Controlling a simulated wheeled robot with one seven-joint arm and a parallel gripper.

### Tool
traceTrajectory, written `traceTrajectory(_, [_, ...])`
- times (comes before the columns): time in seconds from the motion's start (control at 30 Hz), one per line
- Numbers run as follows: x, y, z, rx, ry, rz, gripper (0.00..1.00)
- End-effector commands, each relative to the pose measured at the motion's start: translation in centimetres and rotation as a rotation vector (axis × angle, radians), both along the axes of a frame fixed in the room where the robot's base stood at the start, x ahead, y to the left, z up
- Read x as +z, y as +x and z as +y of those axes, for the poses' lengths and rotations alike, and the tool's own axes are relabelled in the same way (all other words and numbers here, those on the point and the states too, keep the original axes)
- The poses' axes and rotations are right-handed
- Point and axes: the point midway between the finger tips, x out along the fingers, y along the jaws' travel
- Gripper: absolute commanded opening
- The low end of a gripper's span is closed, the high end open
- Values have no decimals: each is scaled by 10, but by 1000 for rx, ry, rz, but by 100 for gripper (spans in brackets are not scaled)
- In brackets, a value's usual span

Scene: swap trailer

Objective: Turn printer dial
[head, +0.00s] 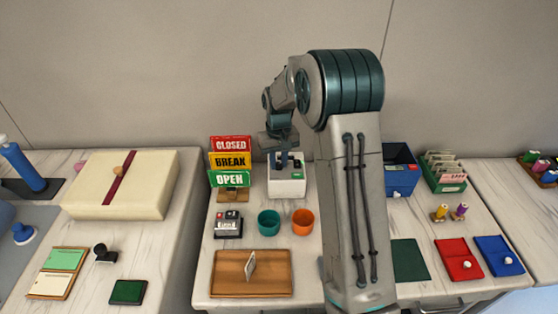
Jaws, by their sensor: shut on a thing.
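A small white box-shaped device (288,187), which looks like the printer, stands at the back of the middle table, right of the sign stand. My gripper (284,164) points down at the top of this device, with its fingers close together at the upper face. It is shut on what seems to be the printer's dial, but the fingers hide the dial. The dial's angle cannot be told. A small dark part (298,163) shows on the device's top, right of the fingers.
A sign stand (230,176) with CLOSED, BREAK and OPEN plates is just left. A teal cup (268,222) and an orange cup (303,222) stand in front. A wooden tray (230,285) lies nearer. A blue bin (401,176) is right of my arm.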

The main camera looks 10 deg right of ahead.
Motion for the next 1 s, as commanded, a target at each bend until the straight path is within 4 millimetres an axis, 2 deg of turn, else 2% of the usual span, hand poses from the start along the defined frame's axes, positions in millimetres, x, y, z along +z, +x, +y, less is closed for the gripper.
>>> traceTrajectory(0.3, [0,0,0,0,0,0,0])
traceTrajectory(0.33, [0,0,0,0,0,0,27])
traceTrajectory(0.4, [0,0,0,1,0,0,43])
traceTrajectory(0.77, [5,0,0,1,0,-1,43])
traceTrajectory(0.87, [18,1,0,1,0,-4,43])
traceTrajectory(1.0, [47,1,0,1,1,-6,43])
